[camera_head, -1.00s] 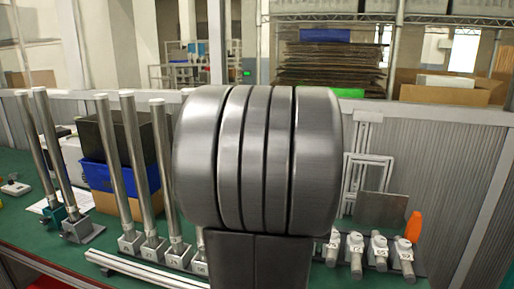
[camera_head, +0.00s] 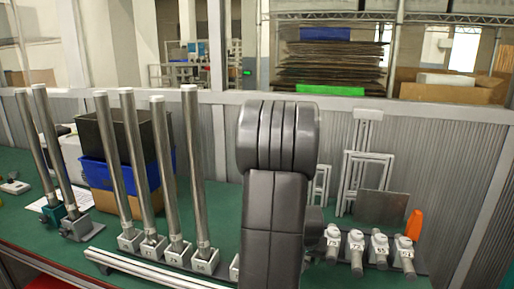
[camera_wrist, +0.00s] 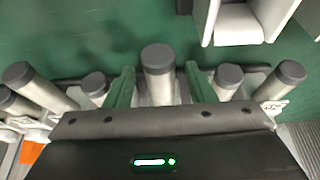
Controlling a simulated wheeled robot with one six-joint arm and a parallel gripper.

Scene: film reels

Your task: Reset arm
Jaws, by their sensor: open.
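No film reel can be made out for sure. My gripper (camera_wrist: 160,88) shows in the wrist view as two green fingers, spread apart. A grey post with a dark cap (camera_wrist: 157,60) appears in the gap between them; I cannot tell whether it is between the fingers or beyond them. More dark-capped posts stand on both sides (camera_wrist: 225,78). In the head view my arm fills the middle and hides my gripper. Short grey labelled cylinders (camera_head: 355,245) stand in a row right of my arm.
Tall metal rods (camera_head: 155,170) stand in white bases left of my arm, with two more (camera_head: 50,150) at the far left. A blue bin (camera_head: 100,172), an orange bottle (camera_head: 414,225) and a grey plate (camera_head: 380,207) are on the green table (camera_head: 120,270). White frames (camera_head: 368,170) stand behind.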

